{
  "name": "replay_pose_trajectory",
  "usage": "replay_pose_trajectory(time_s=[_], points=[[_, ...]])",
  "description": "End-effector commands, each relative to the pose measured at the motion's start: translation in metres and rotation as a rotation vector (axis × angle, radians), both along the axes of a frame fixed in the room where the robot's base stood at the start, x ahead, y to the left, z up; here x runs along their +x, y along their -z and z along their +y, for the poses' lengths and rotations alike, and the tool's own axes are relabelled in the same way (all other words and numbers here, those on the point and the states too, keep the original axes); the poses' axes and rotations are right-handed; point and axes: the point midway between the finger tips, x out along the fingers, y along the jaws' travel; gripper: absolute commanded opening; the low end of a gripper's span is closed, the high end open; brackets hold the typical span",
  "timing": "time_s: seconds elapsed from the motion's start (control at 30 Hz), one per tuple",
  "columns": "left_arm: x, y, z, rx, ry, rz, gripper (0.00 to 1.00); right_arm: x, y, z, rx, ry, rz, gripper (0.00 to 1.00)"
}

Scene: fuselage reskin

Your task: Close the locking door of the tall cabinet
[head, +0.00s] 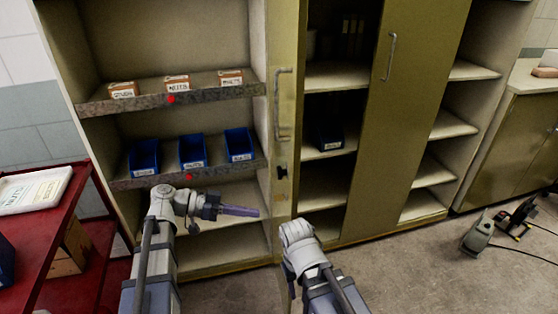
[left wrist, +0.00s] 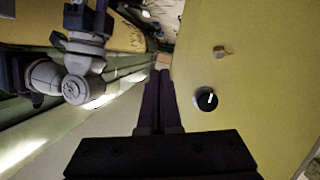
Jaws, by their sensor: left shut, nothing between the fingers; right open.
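The tall cabinet (head: 165,45) stands open at the left in the head view. Its door (head: 285,50) stands out towards me, seen nearly edge-on, with a long handle (head: 283,105) and a black knob (head: 281,172). My left gripper (head: 245,211) is shut and empty, pointing right towards the door low down, below the knob. In the left wrist view its purple fingers (left wrist: 160,100) lie beside the yellow door panel (left wrist: 250,75), which carries a black knob (left wrist: 207,99) and a small brass piece (left wrist: 221,51). My right arm's wrist is beyond the door's edge; its jaws are mostly hidden in the head view.
Shelves hold small labelled boxes (head: 177,83) and blue bins (head: 192,151). Another olive door (head: 415,100) with a handle stands to the right. A red cart (head: 80,200) is at the left. Floor is clear at right, except for a grey device with a cable (head: 478,235).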

Motion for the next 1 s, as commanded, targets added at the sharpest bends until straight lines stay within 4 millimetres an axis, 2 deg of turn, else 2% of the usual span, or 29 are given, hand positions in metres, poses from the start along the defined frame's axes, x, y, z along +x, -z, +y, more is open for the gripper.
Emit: replay_pose_trajectory(time_s=[0.03,0.1,0.2,0.3,0.47,0.67,1.0], points=[[0.010,-0.027,0.017,-0.063,-0.014,-0.078,0.00,0.000,-0.012,0.000,0.000,0.000,0.000,0.50],[0.017,-0.051,0.032,-0.134,-0.028,-0.183,0.00,0.000,-0.017,0.000,0.000,0.000,0.000,0.50],[0.022,-0.072,0.048,-0.199,-0.046,-0.287,0.00,0.000,-0.021,0.000,0.000,0.000,0.000,0.50],[0.024,-0.082,0.056,-0.229,-0.056,-0.337,0.00,0.000,-0.022,0.000,0.000,0.000,0.000,0.50],[0.024,-0.083,0.056,-0.236,-0.057,-0.349,0.00,0.000,-0.021,0.000,0.000,0.000,0.000,0.50],[0.027,-0.083,0.034,-0.235,-0.053,-0.347,0.00,0.000,-0.021,0.000,0.000,0.000,0.000,0.50],[0.040,-0.082,-0.034,-0.235,-0.052,-0.345,0.00,0.000,-0.021,0.000,0.000,0.000,0.000,0.50]])
